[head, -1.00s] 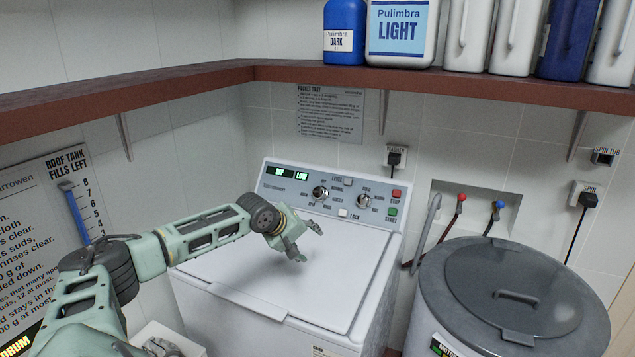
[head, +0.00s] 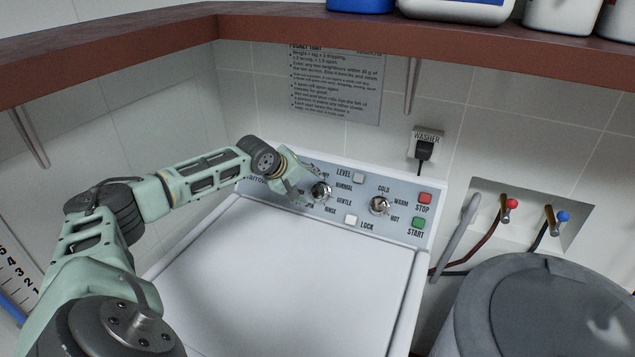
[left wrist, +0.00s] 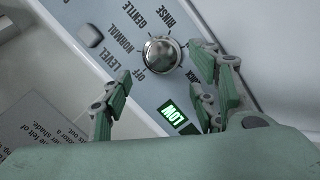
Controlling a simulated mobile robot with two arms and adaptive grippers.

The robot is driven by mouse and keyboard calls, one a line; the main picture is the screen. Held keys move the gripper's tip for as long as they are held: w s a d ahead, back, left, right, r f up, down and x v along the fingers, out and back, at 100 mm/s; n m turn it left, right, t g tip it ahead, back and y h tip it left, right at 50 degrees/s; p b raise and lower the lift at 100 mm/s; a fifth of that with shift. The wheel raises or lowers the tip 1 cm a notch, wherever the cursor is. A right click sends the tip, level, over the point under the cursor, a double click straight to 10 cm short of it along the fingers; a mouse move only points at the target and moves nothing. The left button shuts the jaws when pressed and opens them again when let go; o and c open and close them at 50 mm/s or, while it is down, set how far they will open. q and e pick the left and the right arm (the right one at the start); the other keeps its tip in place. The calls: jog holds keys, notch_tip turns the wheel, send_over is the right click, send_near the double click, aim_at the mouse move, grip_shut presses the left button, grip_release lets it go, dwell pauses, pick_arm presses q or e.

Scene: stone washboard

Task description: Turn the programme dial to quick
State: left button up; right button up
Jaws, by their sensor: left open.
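The programme dial (head: 321,191) is a round silver knob on the washer's blue-grey control panel (head: 345,217), with labels such as normal, gentle and rinse around it. My left gripper (head: 311,182) is at the panel, just left of the dial in the head view. In the left wrist view the dial (left wrist: 161,53) lies ahead between the open fingers (left wrist: 163,68), with gaps visible at both sides; I cannot tell whether a finger touches it. The right fingers partly cover a label beside the dial. The dial's pointer is too small to read. My right gripper is out of view.
A second dial (head: 380,205) with cold, warm and hot marks sits to the right. Red stop (head: 425,198) and green start (head: 418,223) buttons are beyond it. The washer lid (head: 290,275) is bare. A brown shelf (head: 400,38) overhangs the back.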

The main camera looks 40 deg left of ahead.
aim_at(319, 190)
pick_arm(q)
jog(key=p+x, duration=0.1)
jog(key=x, duration=0.5)
jog(key=shift+w+d, duration=0.1)
jog(key=shift+d, duration=0.05)
jog(key=shift+w+f, duration=0.3)
jog(key=shift+f, duration=0.1)
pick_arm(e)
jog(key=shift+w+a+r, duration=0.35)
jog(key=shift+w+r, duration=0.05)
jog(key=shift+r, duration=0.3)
pick_arm(q)
jog(key=c, duration=1.1)
jog(key=shift+o, duration=0.2)
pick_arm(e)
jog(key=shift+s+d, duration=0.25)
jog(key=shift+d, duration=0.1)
